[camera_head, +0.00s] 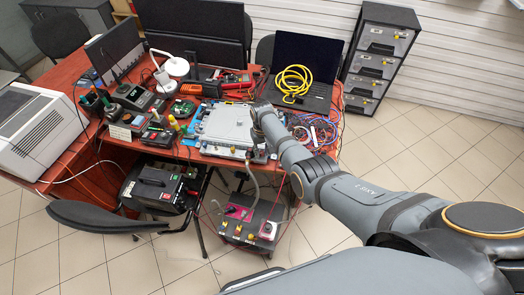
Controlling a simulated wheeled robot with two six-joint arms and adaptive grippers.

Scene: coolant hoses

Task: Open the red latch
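A light grey flat unit (225,128) lies on the red-brown table, with fittings along its front edge. My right arm reaches in from the right to the unit's right front corner. My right gripper (259,152) is small and dark there, close to the fittings; its fingers are too small to tell open from shut. I cannot make out the red latch clearly; the arm and gripper cover part of that corner. A grey hose (252,183) runs from the corner down to a box with red panels (238,213) on the floor. My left gripper is not in view.
A laptop with a coiled yellow cable (293,82) and tangled coloured wires (318,130) lie right of the unit. Tools and small devices crowd its left. A chair (105,216) and black case (155,185) stand in front. Tiled floor is clear at right.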

